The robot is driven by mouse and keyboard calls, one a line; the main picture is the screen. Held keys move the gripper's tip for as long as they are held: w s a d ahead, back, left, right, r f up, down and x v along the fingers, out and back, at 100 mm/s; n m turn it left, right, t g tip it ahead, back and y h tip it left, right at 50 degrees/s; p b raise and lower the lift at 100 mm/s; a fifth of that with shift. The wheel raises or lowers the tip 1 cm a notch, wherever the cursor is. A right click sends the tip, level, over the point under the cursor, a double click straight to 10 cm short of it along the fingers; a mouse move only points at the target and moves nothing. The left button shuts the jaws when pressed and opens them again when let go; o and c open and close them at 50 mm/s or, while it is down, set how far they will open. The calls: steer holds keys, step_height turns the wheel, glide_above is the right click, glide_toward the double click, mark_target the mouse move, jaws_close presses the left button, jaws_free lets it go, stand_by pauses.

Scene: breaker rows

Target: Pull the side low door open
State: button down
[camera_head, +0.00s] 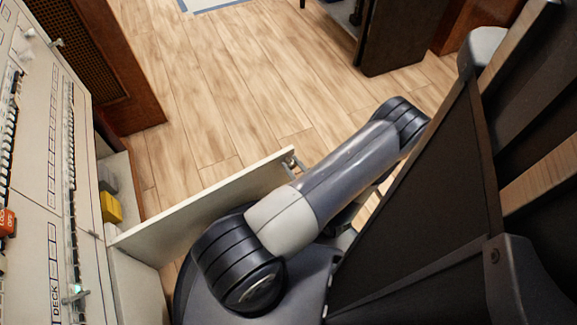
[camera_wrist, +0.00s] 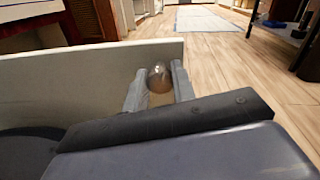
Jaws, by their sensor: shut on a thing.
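The side low door (camera_head: 200,200) is a cream panel that stands swung out from the cabinet, at a wide angle to its front. In the wrist view the door (camera_wrist: 70,78) runs across the left and middle. Its round metal knob (camera_wrist: 160,76) is near the free edge. My gripper (camera_wrist: 159,88) is shut on the knob, one finger on each side. In the head view the gripper (camera_head: 294,164) shows only in part at the door's far end, and my arm hides the rest.
Inside the open compartment are a yellow block (camera_head: 111,207) and a grey item. The breaker panel (camera_head: 35,150) rises at the left. A brown wooden cabinet (camera_head: 110,65) stands beyond the door. The wooden floor (camera_head: 230,85) is clear; a dark cabinet (camera_head: 392,38) stands at the back.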

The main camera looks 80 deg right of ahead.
steer(key=shift+s+a, duration=0.25)
steer(key=c, duration=1.2)
jaws_free()
steer(key=shift+o, duration=0.2)
